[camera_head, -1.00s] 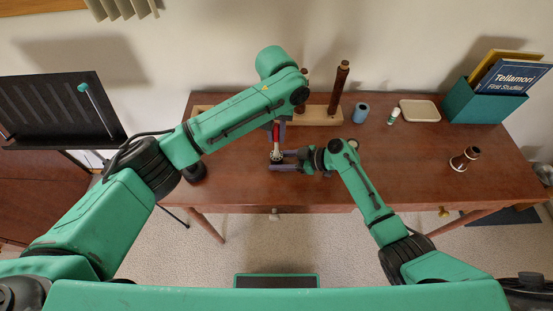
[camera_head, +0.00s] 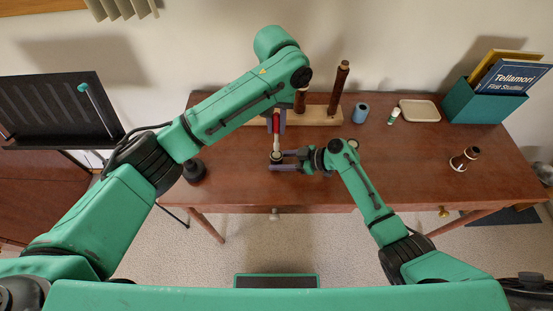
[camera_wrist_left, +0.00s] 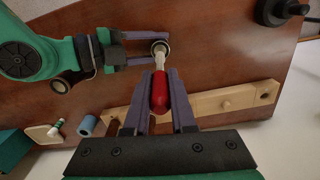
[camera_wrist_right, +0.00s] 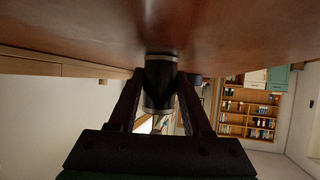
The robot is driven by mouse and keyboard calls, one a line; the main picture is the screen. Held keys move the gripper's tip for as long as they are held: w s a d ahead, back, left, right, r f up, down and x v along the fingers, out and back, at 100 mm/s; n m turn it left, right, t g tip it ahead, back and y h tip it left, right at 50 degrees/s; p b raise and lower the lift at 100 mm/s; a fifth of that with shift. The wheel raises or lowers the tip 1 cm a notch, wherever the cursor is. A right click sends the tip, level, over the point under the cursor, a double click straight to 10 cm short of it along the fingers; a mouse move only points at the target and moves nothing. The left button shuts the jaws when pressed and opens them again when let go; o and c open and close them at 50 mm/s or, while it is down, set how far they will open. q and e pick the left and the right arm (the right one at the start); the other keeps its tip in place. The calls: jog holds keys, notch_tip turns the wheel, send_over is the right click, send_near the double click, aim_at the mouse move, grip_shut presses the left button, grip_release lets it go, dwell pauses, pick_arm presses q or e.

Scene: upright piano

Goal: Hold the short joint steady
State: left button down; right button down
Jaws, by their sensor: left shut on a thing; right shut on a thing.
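The short joint (camera_head: 276,158), a dark cylinder with pale metal rings, stands on the brown table. My right gripper (camera_head: 277,161) is shut around it from the side; the right wrist view shows the joint (camera_wrist_right: 160,88) between both fingers. My left gripper (camera_head: 276,120) is shut on a red-handled tool with a pale shaft (camera_head: 277,142), above the joint. In the left wrist view the red handle (camera_wrist_left: 160,92) sits between the fingers and the pale end reaches the joint's ringed opening (camera_wrist_left: 160,47). How far it goes inside is hidden.
A wooden rack (camera_head: 322,116) with tall dark joints stands behind. A blue cylinder (camera_head: 361,112), a small green-and-white tube (camera_head: 395,116) and a pale tray (camera_head: 420,110) lie right of it. The table's right middle is clear.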

aim_at(276, 114)
pick_arm(q)
jog(key=shift+r, duration=1.8)
pick_arm(e)
jog(key=shift+c, duration=1.3)
grip_release()
